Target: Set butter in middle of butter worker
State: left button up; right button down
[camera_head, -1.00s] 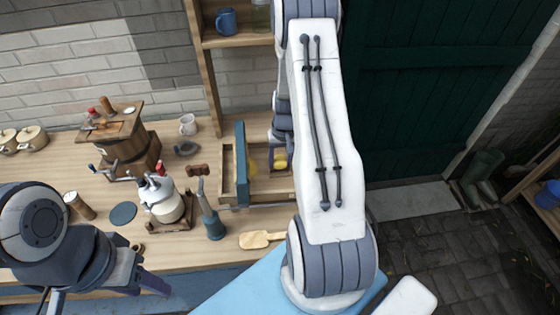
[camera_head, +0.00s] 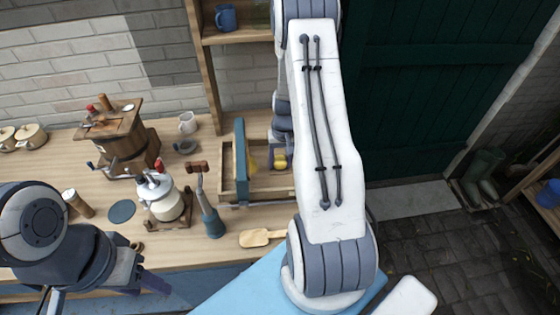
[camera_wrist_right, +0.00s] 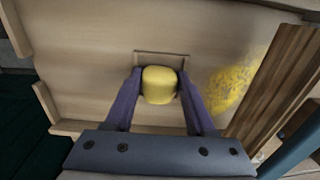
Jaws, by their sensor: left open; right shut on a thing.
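The butter, a small yellow rounded lump (camera_wrist_right: 159,86), is between the fingers of my right gripper (camera_wrist_right: 160,74) in the right wrist view. That gripper is shut on it, low over the pale wooden bed of the butter worker (camera_wrist_right: 85,60), by a small square outline. Whether the butter touches the bed cannot be told. In the head view, the butter (camera_head: 280,161) shows over the butter worker (camera_head: 272,197), and my right arm hides much of that gripper. My left gripper (camera_head: 105,292) is open and empty at the lower left, partly cut off.
A yellow smear (camera_wrist_right: 236,82) marks the bed beside a ridged wooden bar (camera_wrist_right: 277,80).

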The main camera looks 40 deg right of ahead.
dwell(0.4)
jog(key=shift+c, duration=0.8)
grip_release()
jog(key=c, duration=0.4)
jog(key=shift+r, duration=0.1)
jog(key=shift+s+d+r+p, duration=0.1)
jog(key=shift+r+p, duration=1.1)
jog(key=shift+r, duration=0.35)
jog(key=shift+s+d+r+p, duration=0.1)
jog(key=shift+r+p, duration=1.1)
jog(key=shift+r, duration=0.35)
jog(key=shift+w, duration=0.1)
